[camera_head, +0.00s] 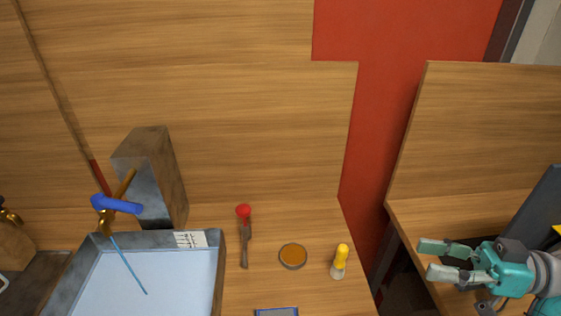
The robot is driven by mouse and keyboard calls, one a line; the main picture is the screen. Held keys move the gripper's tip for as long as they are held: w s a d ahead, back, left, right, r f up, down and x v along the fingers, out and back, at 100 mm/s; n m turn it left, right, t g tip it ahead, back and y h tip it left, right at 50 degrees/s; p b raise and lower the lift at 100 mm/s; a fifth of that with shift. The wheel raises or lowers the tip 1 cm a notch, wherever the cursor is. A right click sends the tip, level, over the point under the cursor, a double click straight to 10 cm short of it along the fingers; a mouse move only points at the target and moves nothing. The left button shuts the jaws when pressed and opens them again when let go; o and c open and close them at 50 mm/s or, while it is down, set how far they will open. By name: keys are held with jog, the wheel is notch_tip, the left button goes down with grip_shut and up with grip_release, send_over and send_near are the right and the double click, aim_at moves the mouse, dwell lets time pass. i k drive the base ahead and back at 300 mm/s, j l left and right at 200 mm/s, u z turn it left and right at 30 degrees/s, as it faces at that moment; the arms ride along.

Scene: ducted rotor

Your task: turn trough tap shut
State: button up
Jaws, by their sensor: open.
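The trough (213,262) is a grey-rimmed basin with a pale blue inside at the lower left. The tap is a brass spout (105,222) with a blue handle (118,204), standing out from a grey metal block (150,180) behind the trough. A thin blue stream of water (129,264) runs from the spout into the trough. My gripper (432,259) is at the lower right, far from the tap. Its two teal-grey fingers are apart, point left, and hold nothing.
A blue-edged dark item (276,312) is at the bottom edge. A wooden panel (480,130) rises behind my gripper. A red strip (375,120) separates the benches.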

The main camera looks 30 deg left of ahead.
aim_at(99, 202)
jog(key=k+j, duration=0.1)
jog(key=j, duration=0.35)
jog(key=k+j, duration=0.1)
jog(key=j, duration=0.35)
jog(key=k+j, duration=0.1)
jog(key=j, duration=0.3)
jog(key=k+j, duration=0.1)
jog(key=j, duration=0.35)
jog(key=k+j, duration=0.1)
jog(key=j, duration=0.35)
